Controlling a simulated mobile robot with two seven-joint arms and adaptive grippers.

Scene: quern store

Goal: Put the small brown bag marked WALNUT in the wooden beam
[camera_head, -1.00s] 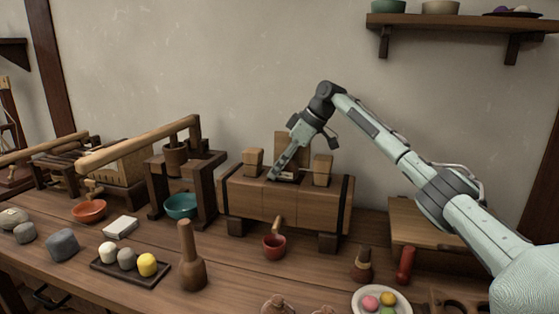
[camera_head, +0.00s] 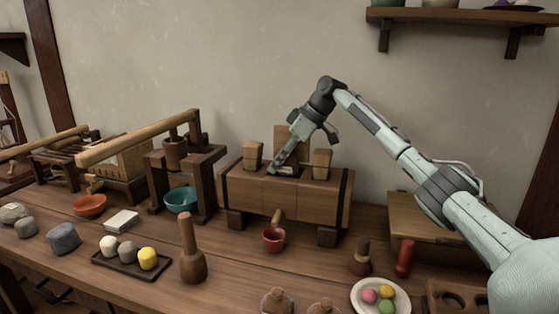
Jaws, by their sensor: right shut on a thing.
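The wooden beam (camera_head: 290,203) is a thick, dark-banded block on short feet at the back middle of the bench, with an opening in its top between upright wooden blocks. My right gripper (camera_head: 274,173) reaches down from the right, its fingertips at that opening. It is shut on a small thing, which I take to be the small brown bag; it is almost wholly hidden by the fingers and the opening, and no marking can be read. Whether it touches the beam's inside I cannot tell. My left gripper is not in view.
Two small brown bags (camera_head: 277,303) (camera_head: 323,308) stand at the front edge, markings unreadable. A red cup (camera_head: 274,240) is before the beam; a wooden mallet (camera_head: 191,251) stands left of it. A plate of coloured balls (camera_head: 361,303) is front right. A shelf (camera_head: 470,17) hangs above.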

